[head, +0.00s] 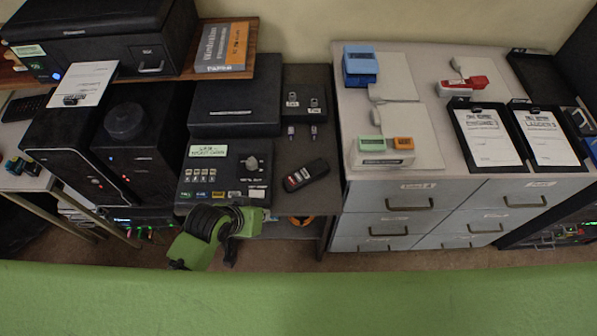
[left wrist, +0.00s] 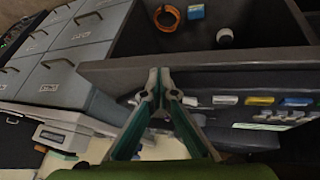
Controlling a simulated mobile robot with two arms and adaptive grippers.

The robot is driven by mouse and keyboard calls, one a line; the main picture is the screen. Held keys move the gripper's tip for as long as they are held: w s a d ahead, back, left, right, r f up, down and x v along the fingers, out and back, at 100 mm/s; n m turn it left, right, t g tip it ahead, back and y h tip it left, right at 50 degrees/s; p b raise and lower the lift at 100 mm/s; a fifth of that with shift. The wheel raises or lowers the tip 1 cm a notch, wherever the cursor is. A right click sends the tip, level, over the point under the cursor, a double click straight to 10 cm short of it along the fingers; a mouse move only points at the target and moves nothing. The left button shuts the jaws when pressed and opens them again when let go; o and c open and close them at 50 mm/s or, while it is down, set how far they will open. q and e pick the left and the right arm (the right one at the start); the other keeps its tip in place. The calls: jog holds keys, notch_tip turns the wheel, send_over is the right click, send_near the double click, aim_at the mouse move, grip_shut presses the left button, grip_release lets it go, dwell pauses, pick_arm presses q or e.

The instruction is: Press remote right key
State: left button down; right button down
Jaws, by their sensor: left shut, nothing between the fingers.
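The remote (head: 306,175) is a black fob with a red key and paler keys. It lies tilted on the dark desk, right of the console panel (head: 224,170) in the head view. My left gripper (head: 231,248) is in front of the panel's lower edge, below and left of the remote and apart from it. In the left wrist view my left gripper (left wrist: 158,80) has its fingertips together, with nothing between them. I cannot make out the remote in that view. My right gripper is not in view.
The desk edge (left wrist: 190,65) and an open shelf with an orange ring (left wrist: 167,17) lie beyond the fingertips. Coloured panel keys (left wrist: 260,101) are to the right in the wrist view. Grey drawers (head: 410,205) stand right of the desk.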

pick_arm(q)
jog(key=w+d+r+n+t+h+p, duration=0.1)
jog(key=w+d+r+h+p, duration=0.1)
jog(key=w+d+r, duration=0.6)
jog(key=w+r+h, duration=0.1)
jog(key=w+r, duration=0.1)
jog(key=w, duration=0.2)
jog(key=shift+w+d+r, duration=0.25)
jog(key=shift+w+d, duration=0.05)
jog(key=shift+d, duration=0.1)
jog(key=b, duration=0.7)
send_over(296, 178)
notch_tip(296, 178, down, 7)
jog(key=shift+r, duration=0.1)
jog(key=shift+f+b, duration=0.6)
jog(key=shift+f, duration=0.4)
jog(key=shift+f, duration=0.1)
jog(key=shift+f, duration=0.3)
